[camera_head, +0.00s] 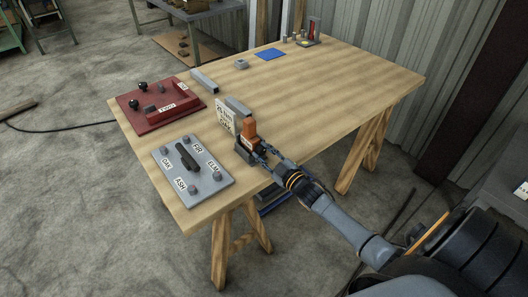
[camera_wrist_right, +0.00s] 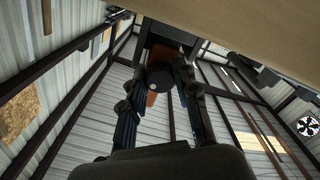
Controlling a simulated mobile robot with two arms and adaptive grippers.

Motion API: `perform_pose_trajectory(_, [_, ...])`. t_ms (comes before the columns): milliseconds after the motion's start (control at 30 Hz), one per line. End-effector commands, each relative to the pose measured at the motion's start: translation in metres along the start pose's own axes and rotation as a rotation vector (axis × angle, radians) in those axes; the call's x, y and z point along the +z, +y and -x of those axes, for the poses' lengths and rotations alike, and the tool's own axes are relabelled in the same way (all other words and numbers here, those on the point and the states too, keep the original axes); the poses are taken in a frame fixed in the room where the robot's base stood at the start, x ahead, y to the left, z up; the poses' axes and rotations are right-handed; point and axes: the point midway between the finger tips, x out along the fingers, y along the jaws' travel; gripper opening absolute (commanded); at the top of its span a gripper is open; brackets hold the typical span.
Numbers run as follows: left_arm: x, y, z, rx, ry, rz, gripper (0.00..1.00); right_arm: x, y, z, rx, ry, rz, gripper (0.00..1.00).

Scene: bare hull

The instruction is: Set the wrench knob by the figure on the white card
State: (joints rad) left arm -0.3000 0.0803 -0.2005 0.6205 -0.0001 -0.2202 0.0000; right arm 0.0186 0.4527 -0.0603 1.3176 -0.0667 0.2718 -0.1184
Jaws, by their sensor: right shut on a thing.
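A grey panel (camera_head: 207,189) lies at the near left of the table, with labels reading FIR, OAK, ELM and ASH. A black bar-shaped knob (camera_head: 186,157) sits across its middle; I cannot tell which end points. A white card (camera_head: 225,115) with dark print stands upright behind the panel; its figure is too small to read. My right gripper (camera_head: 248,147) is at the table's near edge, right of the panel, shut on an orange and dark thing (camera_head: 249,129). The orange part also shows between the fingers in the right wrist view (camera_wrist_right: 151,98). My left gripper is not in view.
A red panel (camera_head: 136,112) with black knobs lies at the table's left, beside a grey bar (camera_head: 204,80). A grey block (camera_head: 236,103) is behind the card. A blue square (camera_head: 270,54) and small items lie at the far end. The table's (camera_head: 340,90) right half is clear.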

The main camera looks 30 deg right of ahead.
Motion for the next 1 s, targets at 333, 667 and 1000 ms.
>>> perform_pose_trajectory(333, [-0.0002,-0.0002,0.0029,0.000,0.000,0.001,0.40,0.0012,-0.0008,0.0005,-0.001,-0.003,-0.103,0.00])
perform_pose_trajectory(667, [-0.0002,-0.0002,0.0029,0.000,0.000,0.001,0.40,0.0015,-0.0010,0.0006,-0.002,-0.003,-0.114,0.00])
perform_pose_trajectory(1000, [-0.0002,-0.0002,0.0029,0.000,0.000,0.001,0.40,0.0011,-0.0009,0.0005,-0.001,-0.003,-0.113,0.54])
